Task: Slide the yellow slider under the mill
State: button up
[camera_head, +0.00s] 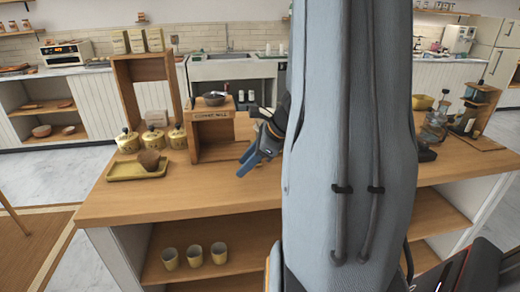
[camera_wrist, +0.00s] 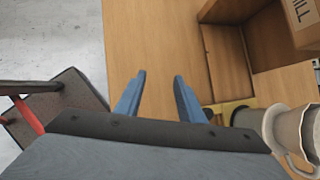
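The mill (camera_head: 212,127) is a wooden housing with a printed front, open below, standing on the counter left of my arm. Part of it, with the lettering "MILL", shows at the upper right in the wrist view (camera_wrist: 301,18). A flat yellow piece (camera_wrist: 228,108), which looks like the yellow slider, lies on the wood right of my fingers, partly hidden. I cannot make it out in the head view. My gripper (camera_head: 243,165) is beside the mill's right front, its blue fingers apart and empty. It also shows in the wrist view (camera_wrist: 159,78), apart from the yellow piece.
Pale cup-like vessels (camera_wrist: 293,128) stand close to the yellow piece. Several yellow canisters (camera_head: 128,141) and a yellow tray (camera_head: 124,174) holding a brown item are left of the mill. Glassware (camera_head: 434,124) stands at the right. The counter front (camera_head: 175,198) is clear.

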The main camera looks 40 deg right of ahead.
jog(key=d+r+m+t+h+p, duration=0.1)
jog(key=d+r+m+t+h, duration=0.15)
jog(key=d+m, duration=0.6)
jog(key=shift+n+y, duration=0.35)
jog(key=shift+n, duration=0.6)
jog(key=shift+w+d+f+p, duration=0.15)
jog(key=shift+w+d+f, duration=0.05)
jog(key=shift+w+f, duration=0.7)
jog(key=shift+w+d+f+p, duration=0.15)
jog(key=shift+w+f, duration=0.6)
jog(key=shift+f, duration=0.25)
jog(key=shift+w+d+f+p, duration=0.15)
jog(key=shift+w+d+f, duration=0.05)
jog(key=shift+w+f, duration=0.7)
jog(key=shift+s, duration=0.1)
grip_shut()
